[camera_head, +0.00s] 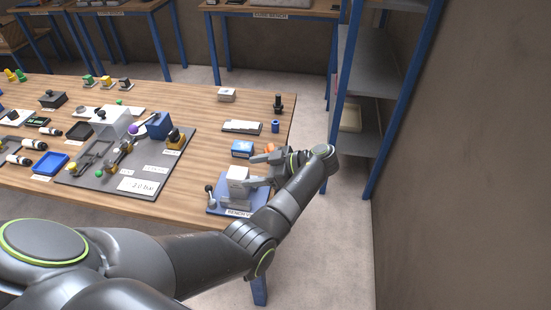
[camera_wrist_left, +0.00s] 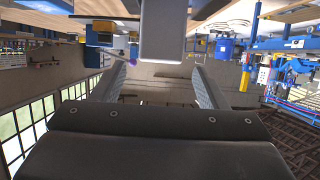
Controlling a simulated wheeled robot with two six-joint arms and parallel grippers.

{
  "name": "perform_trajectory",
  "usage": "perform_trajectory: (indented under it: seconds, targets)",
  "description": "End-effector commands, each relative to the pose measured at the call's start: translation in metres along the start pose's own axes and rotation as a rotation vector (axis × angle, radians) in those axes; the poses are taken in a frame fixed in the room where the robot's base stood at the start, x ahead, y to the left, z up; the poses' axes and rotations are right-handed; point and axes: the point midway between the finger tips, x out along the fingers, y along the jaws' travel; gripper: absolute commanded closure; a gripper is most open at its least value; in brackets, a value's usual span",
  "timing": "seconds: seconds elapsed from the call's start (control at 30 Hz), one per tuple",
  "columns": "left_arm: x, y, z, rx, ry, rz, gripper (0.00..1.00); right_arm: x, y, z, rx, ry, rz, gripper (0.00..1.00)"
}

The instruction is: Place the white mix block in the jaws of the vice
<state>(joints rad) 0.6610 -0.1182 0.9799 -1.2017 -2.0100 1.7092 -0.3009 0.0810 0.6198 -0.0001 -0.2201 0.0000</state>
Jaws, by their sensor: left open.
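The white mix block (camera_head: 237,173) stands upright at the grey jaws of the vice, which has a blue base (camera_head: 217,207) at the table's near right corner. How deep the block sits between the jaws I cannot tell. My left gripper (camera_head: 260,169) is open just right of the block, its fingers pointing at it. In the left wrist view the open gripper (camera_wrist_left: 162,85) has a pale block-like shape (camera_wrist_left: 163,28) ahead, between and beyond the fingertips. That view looks upside down, and I cannot separate block from vice there. My right gripper is not in view.
A dark board (camera_head: 100,190) with tools lies to the left. The vice's lever (camera_head: 210,193) sticks up at its left. A blue shelf rack (camera_head: 368,95) stands right of the table.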

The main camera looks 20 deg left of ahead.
Motion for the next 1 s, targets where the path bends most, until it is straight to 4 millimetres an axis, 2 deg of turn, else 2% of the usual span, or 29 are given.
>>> perform_trajectory:
  seconds: [0.03, 0.1, 0.4, 0.63, 1.0]
  targets:
    - [-0.011, 0.001, -0.007, 0.003, 0.001, 0.001, 0.33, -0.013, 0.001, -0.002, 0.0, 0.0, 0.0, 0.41]
    - [-0.02, 0.0, -0.006, 0.003, 0.001, 0.001, 0.33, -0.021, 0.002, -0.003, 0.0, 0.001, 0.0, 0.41]
    - [-0.052, 0.001, -0.003, 0.001, 0.0, 0.002, 0.33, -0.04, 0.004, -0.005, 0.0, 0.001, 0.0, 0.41]
    - [-0.063, 0.0, -0.001, 0.0, 0.001, 0.0, 0.33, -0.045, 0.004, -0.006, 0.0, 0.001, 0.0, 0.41]
    - [-0.064, 0.0, 0.0, -0.001, 0.001, 0.0, 0.33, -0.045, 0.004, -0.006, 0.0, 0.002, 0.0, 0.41]
